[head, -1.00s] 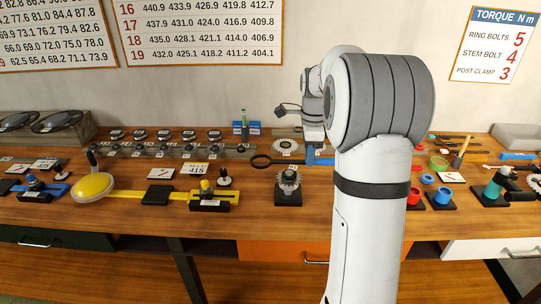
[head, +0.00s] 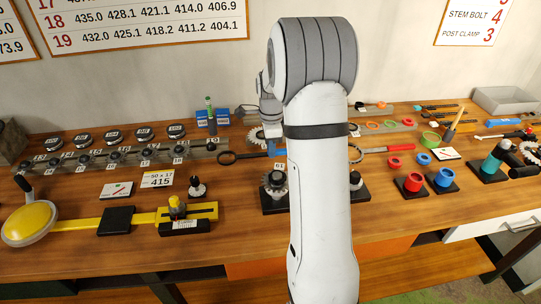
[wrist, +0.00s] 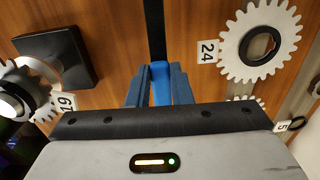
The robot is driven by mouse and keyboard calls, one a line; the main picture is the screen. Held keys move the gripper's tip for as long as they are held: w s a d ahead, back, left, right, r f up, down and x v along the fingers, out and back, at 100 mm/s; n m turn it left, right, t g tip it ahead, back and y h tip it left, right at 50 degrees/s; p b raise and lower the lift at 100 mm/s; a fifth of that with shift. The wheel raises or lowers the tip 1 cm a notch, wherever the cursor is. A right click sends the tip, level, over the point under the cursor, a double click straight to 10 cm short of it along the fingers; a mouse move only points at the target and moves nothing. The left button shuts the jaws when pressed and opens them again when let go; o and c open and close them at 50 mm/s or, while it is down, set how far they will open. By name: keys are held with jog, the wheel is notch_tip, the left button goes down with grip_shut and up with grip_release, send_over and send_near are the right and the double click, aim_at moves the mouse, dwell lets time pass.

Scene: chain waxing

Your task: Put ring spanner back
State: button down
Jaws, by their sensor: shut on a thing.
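The ring spanner has a black ring (head: 227,158), a dark shaft and a blue handle (head: 277,150). In the head view its ring points left, near the back of the bench. My gripper (wrist: 159,92) is shut on its blue handle (wrist: 160,72) in the wrist view, with the black shaft (wrist: 155,30) running out beyond the fingers. In the head view my arm hides the gripper's far side. I cannot tell whether the spanner touches the bench.
A white gear (wrist: 259,42) by a 24 label lies beside the gripper. A sprocket on a black stand (head: 274,185) is in front. A red-handled tool (head: 388,149) lies right of my arm. A yellow-ended tool (head: 30,222) is at front left. Bare wood shows at the bench front.

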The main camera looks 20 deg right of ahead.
aim_at(270, 166)
jog(key=shift+w+a+f, duration=0.1)
jog(key=shift+a+f, duration=0.05)
jog(key=shift+f, duration=0.95)
jog(key=shift+w+a+f, duration=0.1)
jog(key=shift+f, duration=1)
jog(key=shift+s, duration=0.1)
jog(key=shift+f, duration=0.2)
jog(key=c, duration=1.3)
grip_release()
jog(key=shift+r, duration=0.1)
